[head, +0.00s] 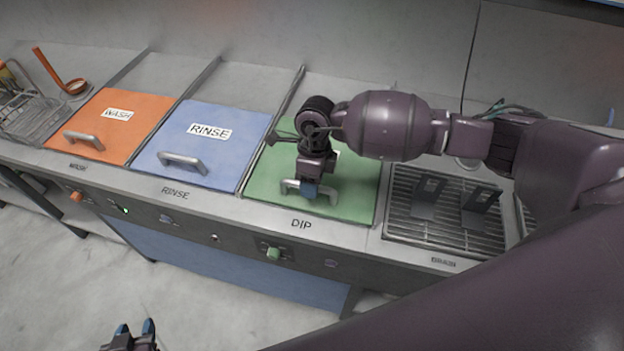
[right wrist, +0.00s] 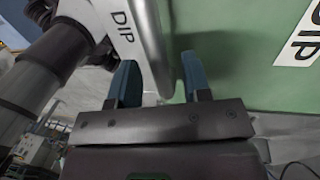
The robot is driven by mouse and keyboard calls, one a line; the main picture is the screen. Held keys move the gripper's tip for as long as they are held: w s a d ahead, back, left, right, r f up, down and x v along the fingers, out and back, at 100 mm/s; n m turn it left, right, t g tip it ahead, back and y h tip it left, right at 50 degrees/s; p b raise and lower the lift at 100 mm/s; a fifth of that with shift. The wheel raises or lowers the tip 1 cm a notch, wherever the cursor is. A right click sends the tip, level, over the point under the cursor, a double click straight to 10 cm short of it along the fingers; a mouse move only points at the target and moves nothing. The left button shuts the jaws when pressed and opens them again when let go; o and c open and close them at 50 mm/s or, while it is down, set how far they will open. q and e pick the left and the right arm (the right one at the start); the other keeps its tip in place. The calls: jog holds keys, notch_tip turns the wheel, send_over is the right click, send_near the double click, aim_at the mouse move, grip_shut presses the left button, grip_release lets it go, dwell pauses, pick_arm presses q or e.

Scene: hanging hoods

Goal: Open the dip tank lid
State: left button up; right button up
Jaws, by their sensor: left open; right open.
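The green dip tank lid (head: 350,192) lies closed, flat in the counter above the DIP label. Its silver handle (head: 330,188) is near the front edge, partly hidden by my right gripper (head: 309,190). That gripper points down at the handle. In the right wrist view, the silver handle (right wrist: 150,45) runs between the two open blue fingers of my right gripper (right wrist: 160,82), with the green lid (right wrist: 230,45) behind. I cannot tell whether a finger touches it. My left gripper (head: 134,329) is open and empty, low over the floor at the bottom left.
The blue RINSE lid (head: 205,145) and orange WASH lid (head: 105,130) are closed to the left. A drain grate (head: 440,230) with two dark brackets is to the right. A green knob (head: 272,253) is on the front panel. The back wall rises behind the lids.

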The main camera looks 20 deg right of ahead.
grip_shut()
